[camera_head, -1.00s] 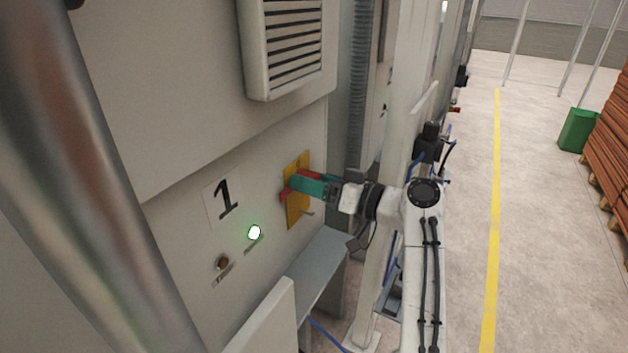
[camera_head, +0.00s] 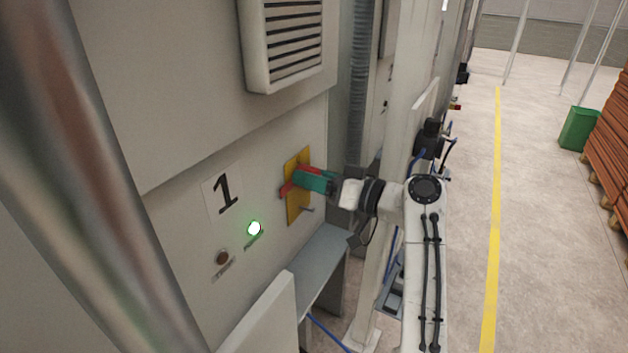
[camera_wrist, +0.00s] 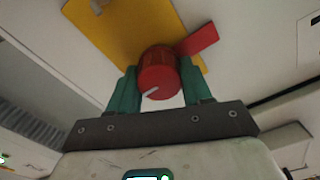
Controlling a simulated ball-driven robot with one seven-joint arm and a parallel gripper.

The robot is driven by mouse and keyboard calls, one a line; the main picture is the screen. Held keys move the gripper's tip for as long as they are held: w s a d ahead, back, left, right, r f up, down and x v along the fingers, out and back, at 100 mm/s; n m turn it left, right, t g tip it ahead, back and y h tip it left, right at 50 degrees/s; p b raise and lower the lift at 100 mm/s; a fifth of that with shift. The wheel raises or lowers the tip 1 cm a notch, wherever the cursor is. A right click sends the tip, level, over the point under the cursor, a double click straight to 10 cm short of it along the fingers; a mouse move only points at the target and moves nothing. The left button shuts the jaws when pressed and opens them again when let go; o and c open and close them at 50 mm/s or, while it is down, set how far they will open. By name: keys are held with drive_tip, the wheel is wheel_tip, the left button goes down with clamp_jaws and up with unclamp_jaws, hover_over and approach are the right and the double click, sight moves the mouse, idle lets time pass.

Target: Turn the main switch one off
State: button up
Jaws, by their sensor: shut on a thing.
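The main switch one is a red rotary knob with a red handle on a yellow plate (camera_head: 294,206), on the cabinet face beside the "1" label (camera_head: 223,192). In the wrist view the red knob (camera_wrist: 158,76) sits between the two green fingers of my gripper (camera_wrist: 157,92), which is shut on it. A red handle sticks out to the upper right of the knob, and a white mark shows on its face. In the head view my gripper (camera_head: 312,181) covers much of the knob. A lit green-white lamp (camera_head: 254,229) shines below right of the label.
A dark, unlit round lamp (camera_head: 222,258) is lower left of the lit one. A grey ledge (camera_head: 318,265) juts out below the plate. A vent (camera_head: 286,45) is above. A white post stands behind my arm. Open floor with a yellow line (camera_head: 493,220) lies to the right.

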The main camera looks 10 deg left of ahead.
drive_tip(key=shift+f+b, duration=0.25)
drive_tip(key=shift+b, duration=0.2)
drive_tip(key=n+b, duration=0.1)
drive_tip(key=b, duration=0.2)
drive_tip(key=n+b, duration=0.1)
drive_tip(key=b, duration=0.2)
drive_tip(key=shift+f+n, duration=0.2)
drive_tip(key=shift+n, duration=0.1)
drive_tip(key=n+b, duration=0.5)
drive_tip(key=b, duration=0.6)
drive_tip(key=shift+n, duration=0.4)
drive_tip(key=n+b, duration=0.4)
drive_tip(key=b, duration=0.1)
drive_tip(key=shift+s+r+b, duration=0.1)
drive_tip(key=shift+r+b, duration=0.1)
drive_tip(key=shift+b, duration=0.1)
drive_tip(key=n+b, duration=0.3)
drive_tip(key=n, duration=0.2)
drive_tip(key=shift+r+b, duration=0.1)
drive_tip(key=shift+b, duration=0.2)
drive_tip(key=shift+s+a, duration=0.1)
drive_tip(key=o, duration=1)
drive_tip(key=shift+r, duration=0.1)
